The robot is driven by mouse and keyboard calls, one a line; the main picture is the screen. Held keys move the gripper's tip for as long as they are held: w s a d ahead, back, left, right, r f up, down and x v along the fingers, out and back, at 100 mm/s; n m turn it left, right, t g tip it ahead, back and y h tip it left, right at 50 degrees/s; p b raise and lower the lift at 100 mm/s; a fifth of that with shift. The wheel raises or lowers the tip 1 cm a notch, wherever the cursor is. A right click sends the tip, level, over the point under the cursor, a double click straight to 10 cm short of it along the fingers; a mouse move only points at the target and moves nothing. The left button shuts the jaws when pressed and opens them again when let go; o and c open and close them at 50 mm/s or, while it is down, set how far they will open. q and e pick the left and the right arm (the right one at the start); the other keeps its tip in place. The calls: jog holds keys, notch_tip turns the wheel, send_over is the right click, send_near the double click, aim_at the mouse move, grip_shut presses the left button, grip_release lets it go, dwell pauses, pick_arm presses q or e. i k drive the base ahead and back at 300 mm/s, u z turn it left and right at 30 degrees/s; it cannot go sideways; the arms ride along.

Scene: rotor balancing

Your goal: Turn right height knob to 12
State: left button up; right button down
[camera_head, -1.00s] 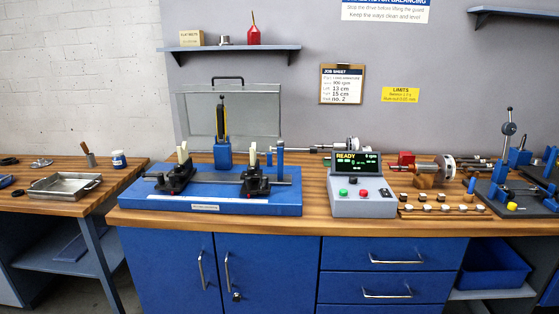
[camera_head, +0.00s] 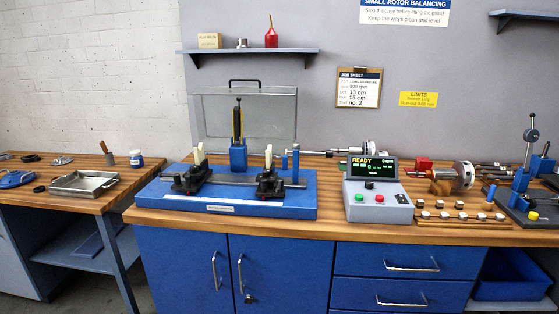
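The blue balancing machine (camera_head: 235,206) sits on the wooden bench, left of the middle. It carries two black pedestals with pale upright supports, the left pedestal (camera_head: 191,180) and the right pedestal (camera_head: 269,186). The height knobs are too small to make out surely, and no scale reading is legible. A clear guard (camera_head: 268,113) with a black handle stands behind a blue post. Neither of my grippers is in view.
A control box (camera_head: 378,203) reading READY stands right of the machine. Rotors (camera_head: 463,175) and a row of small weights (camera_head: 443,216) lie further right. A metal tray (camera_head: 83,184) sits on the left bench. A job sheet (camera_head: 358,88) hangs on the wall.

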aim_at(267, 172)
jog(key=k, duration=1.3)
jog(key=u, duration=1)
jog(key=i, duration=1.05)
jog(key=u, duration=0.75)
jog(key=i, duration=1.55)
jog(key=z, duration=1.2)
jog(key=i, duration=0.8)
jog(key=z, duration=0.9)
